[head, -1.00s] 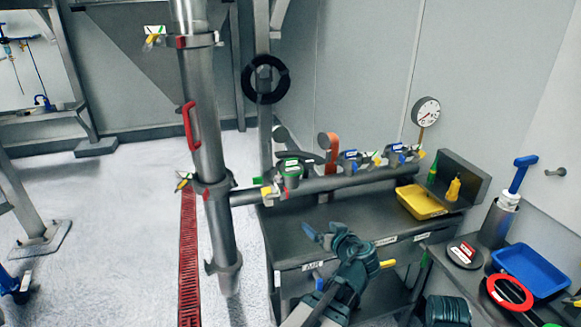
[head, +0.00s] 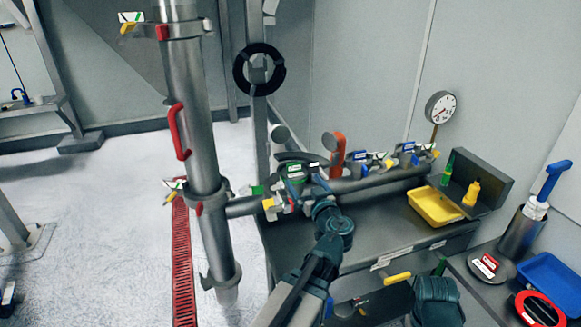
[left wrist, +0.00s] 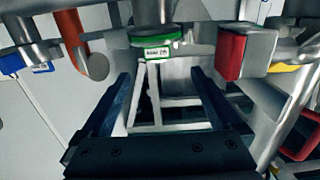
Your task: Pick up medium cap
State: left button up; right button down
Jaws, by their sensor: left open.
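A green-ringed fitting with a white label (head: 294,172) hangs on the horizontal pipe in the head view. It shows in the left wrist view (left wrist: 155,42), straight ahead at the top centre. I cannot read its label or tell whether it is the medium cap. My left gripper (head: 312,190) is just below and to the right of that fitting in the head view. In the left wrist view my left gripper (left wrist: 160,88) is open, its two dark blue fingers apart with nothing between them. My right gripper's jaws are not visible.
The horizontal pipe (head: 371,184) carries several clamps with coloured handles and joins a tall steel pipe (head: 190,120). A red handle (left wrist: 231,55) is right of the green ring in the wrist view. A yellow tray (head: 434,207) sits on the grey bench. A blue tray (head: 553,278) is at right.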

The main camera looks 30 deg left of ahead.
aim_at(293, 166)
pick_arm(q)
jog(key=x, duration=0.9)
jog(key=shift+d, duration=0.1)
jog(key=shift+w+d+b+x, duration=0.1)
jog(key=shift+b+x, duration=0.15)
jog(key=shift+x, duration=1.05)
jog(key=shift+w+d+b+x, duration=0.1)
jog(key=shift+w+b+x, duration=0.1)
jog(key=shift+x, duration=1.1)
jog(key=shift+s, duration=0.1)
grip_shut()
